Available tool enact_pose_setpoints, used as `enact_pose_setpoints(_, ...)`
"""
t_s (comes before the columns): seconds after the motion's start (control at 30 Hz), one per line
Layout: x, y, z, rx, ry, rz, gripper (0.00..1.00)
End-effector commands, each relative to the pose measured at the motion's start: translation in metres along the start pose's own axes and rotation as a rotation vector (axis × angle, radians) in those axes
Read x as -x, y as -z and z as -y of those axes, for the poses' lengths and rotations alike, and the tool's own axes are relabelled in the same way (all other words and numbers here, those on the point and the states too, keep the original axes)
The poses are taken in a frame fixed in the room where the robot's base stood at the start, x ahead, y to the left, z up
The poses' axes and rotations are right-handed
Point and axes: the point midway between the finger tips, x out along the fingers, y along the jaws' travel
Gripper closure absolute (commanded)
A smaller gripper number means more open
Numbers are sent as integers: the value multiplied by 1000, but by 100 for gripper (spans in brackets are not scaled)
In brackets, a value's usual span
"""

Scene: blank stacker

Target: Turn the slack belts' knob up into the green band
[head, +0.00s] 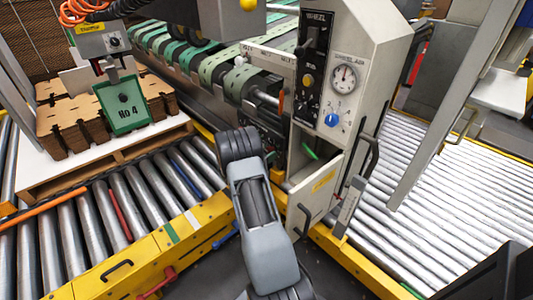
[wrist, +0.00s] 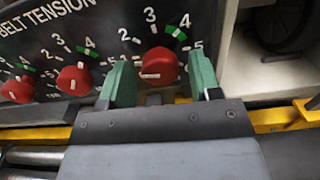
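A belt tension panel (wrist: 105,50) with white numbered dials fills the upper left of the wrist view. Three red knobs show on it: a right knob (wrist: 160,66), a middle knob (wrist: 74,79) and a left knob (wrist: 17,90). Each dial has a short green band near the 4; the right dial's band (wrist: 176,33) is clear to see. The right knob's white mark lies at its lower left, away from the green band. My gripper (wrist: 161,70) is open, its two green fingers either side of the right knob, seemingly apart from it. The head view does not show my fingertips.
A grey control cabinet (head: 345,70) with a gauge and blue knob stands behind my arm, its lower door (head: 318,192) ajar. Roller conveyors with yellow rails run left (head: 85,235) and right (head: 440,200). Green belts (head: 225,72) are at the back.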

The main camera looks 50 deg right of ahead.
Motion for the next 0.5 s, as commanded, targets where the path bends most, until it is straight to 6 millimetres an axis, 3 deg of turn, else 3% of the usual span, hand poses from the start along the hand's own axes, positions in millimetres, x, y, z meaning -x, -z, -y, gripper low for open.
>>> enact_pose_setpoints(0.07,0,0,0,0,0,0,50)
enact_pose_setpoints(0.43,0,0,0,0,0,0,85)
enact_pose_setpoints(0.5,0,0,0,-1,0,0,86)
